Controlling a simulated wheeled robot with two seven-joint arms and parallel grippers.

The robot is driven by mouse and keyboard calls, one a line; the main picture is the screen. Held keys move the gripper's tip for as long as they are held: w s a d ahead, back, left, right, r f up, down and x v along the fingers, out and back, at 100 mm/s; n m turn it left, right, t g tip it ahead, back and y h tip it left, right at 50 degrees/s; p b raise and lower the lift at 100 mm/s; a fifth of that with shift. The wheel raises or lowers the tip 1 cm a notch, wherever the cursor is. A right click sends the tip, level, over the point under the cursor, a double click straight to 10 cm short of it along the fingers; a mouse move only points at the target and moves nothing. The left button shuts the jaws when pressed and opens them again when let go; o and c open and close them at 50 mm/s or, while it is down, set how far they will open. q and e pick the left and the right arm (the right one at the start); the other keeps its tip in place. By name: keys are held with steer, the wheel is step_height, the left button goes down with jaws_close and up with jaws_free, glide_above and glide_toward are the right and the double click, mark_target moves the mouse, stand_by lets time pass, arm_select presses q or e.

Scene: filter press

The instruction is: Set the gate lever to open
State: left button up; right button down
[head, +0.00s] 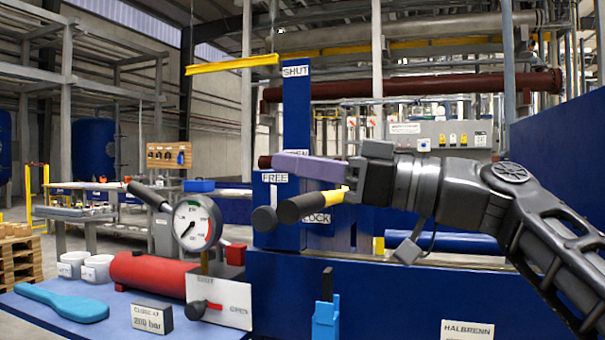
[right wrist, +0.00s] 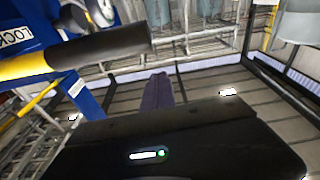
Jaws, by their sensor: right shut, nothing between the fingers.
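In the head view a tall blue post (head: 297,105) has a SHUT label at its top and a partly covered label ending in EN lower down. A dark red stub (head: 265,162) sticks out beside that lower label, perhaps the gate lever's grip; the rest is hidden. My right gripper (head: 282,163) is shut, its purple fingers pointing left in front of the label, tips beside the stub; I cannot tell whether they touch. The fingers (right wrist: 157,92) look empty in the wrist view. Just below is a yellow lever with a black grip (head: 302,207). My left gripper is not in view.
A black knob (head: 264,219) hangs below the FREE label, near a LOCK label. Left of it are a pressure gauge (head: 195,224), a red cylinder (head: 148,273) and a white SHUT/OPEN plate (head: 222,290). A yellow bar (head: 230,64) juts left near the post's top.

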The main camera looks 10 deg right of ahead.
steer(key=v, duration=1)
steer(key=shift+r, duration=0.15)
steer(key=shift+s, duration=0.15)
